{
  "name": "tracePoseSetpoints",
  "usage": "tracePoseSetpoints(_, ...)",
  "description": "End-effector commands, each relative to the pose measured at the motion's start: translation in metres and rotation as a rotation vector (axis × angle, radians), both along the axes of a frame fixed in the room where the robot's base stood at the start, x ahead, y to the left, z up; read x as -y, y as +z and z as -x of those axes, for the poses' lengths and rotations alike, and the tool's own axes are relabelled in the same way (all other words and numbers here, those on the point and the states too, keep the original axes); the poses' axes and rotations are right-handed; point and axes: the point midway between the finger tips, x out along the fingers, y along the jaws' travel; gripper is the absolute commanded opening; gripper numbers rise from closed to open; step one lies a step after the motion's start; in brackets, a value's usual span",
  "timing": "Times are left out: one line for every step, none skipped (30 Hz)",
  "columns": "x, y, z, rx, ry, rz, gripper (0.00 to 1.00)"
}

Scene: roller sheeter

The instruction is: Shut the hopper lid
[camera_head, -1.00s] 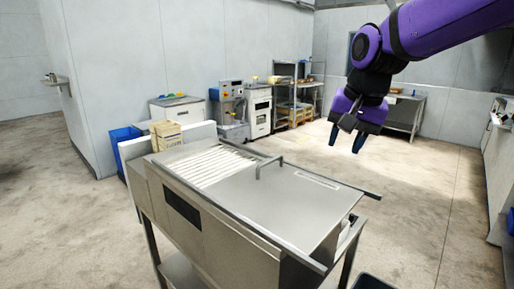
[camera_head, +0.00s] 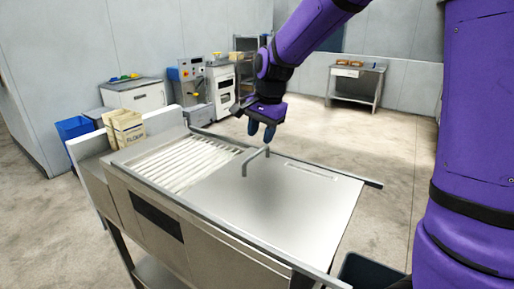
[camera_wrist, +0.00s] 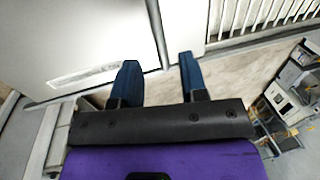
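The roller sheeter (camera_head: 225,237) is a steel machine on legs. Its flat steel lid (camera_head: 285,207) covers the right part of the top, and the pale rollers (camera_head: 180,163) lie exposed to its left. A raised bar handle (camera_head: 256,160) stands at the lid's left edge. It also shows in the wrist view (camera_wrist: 155,30), its line running between my fingers. My gripper (camera_head: 262,132) points down just above and behind the handle's far end. In the wrist view my two blue fingers (camera_wrist: 160,80) are apart with nothing between their tips; contact with the handle cannot be told.
Paper flour bags (camera_head: 124,128) stand at the sheeter's left end, beside a blue bin (camera_head: 75,129). A dark bin (camera_head: 370,272) is on the floor at the right. A cabinet (camera_head: 135,95) and control machine (camera_head: 193,85) stand behind. Floor behind the sheeter is open.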

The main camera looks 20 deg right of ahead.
Motion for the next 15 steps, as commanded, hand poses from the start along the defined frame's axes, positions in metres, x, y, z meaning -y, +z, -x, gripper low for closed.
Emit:
tracePoseSetpoints(-0.001,-0.01,-0.001,-0.004,0.0,0.0,0.4)
tracePoseSetpoints(-0.002,-0.015,-0.002,-0.003,0.001,0.0,0.4)
tracePoseSetpoints(-0.003,-0.021,-0.003,-0.003,0.001,0.0,0.4)
tracePoseSetpoints(-0.003,-0.025,-0.004,-0.003,0.001,0.0,0.4)
tracePoseSetpoints(-0.004,-0.03,-0.004,-0.003,0.001,0.0,0.4)
tracePoseSetpoints(-0.004,-0.034,-0.005,-0.003,0.001,0.0,0.4)
tracePoseSetpoints(-0.005,-0.037,-0.006,-0.001,0.001,0.0,0.4)
tracePoseSetpoints(-0.005,-0.04,-0.006,-0.001,0.001,0.0,0.4)
tracePoseSetpoints(-0.005,-0.043,-0.007,-0.001,0.001,0.0,0.4)
tracePoseSetpoints(-0.006,-0.045,-0.007,0.0,0.001,0.0,0.4)
tracePoseSetpoints(-0.006,-0.047,-0.008,0.0,0.001,0.0,0.4)
tracePoseSetpoints(-0.006,-0.049,-0.008,0.0,0.001,0.0,0.4)
tracePoseSetpoints(-0.006,-0.05,-0.008,0.0,0.001,0.0,0.4)
tracePoseSetpoints(-0.006,-0.05,-0.008,0.0,0.001,0.0,0.4)
tracePoseSetpoints(-0.006,-0.051,-0.008,0.0,0.001,0.0,0.4)
